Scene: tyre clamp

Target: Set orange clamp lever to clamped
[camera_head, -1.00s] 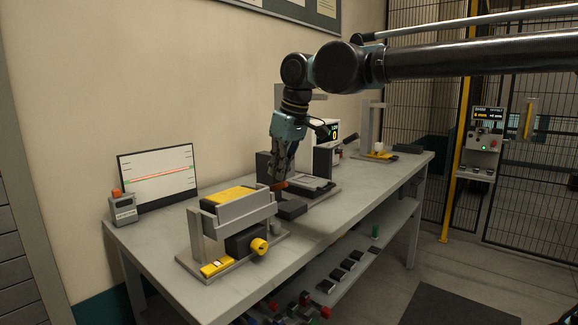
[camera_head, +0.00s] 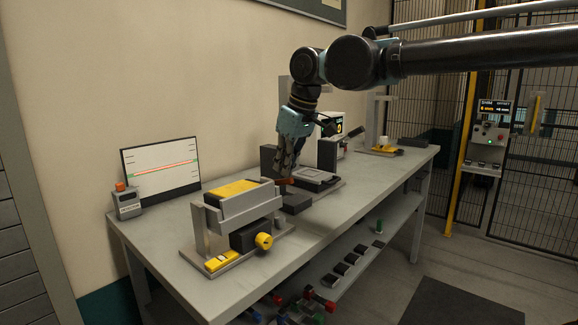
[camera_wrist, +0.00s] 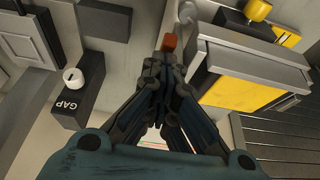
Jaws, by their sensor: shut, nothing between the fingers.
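The orange clamp lever (camera_head: 286,181) shows as a small orange piece beside the dark clamp block on the bench. In the wrist view its orange end (camera_wrist: 170,43) lies just beyond my fingertips. My gripper (camera_head: 283,174) points down at the lever, with its fingers together and nothing between them. In the wrist view my gripper (camera_wrist: 167,60) appears very close to the orange end; I cannot tell whether they touch. The fingers hide part of the lever, and its exact angle is unclear.
A fixture with a yellow-topped block (camera_head: 240,196) and yellow knob stands to the left on the bench (camera_head: 330,205). A black block marked GAP (camera_wrist: 75,95) with a white knob is near my fingers. A display panel (camera_head: 160,172) stands at the back left.

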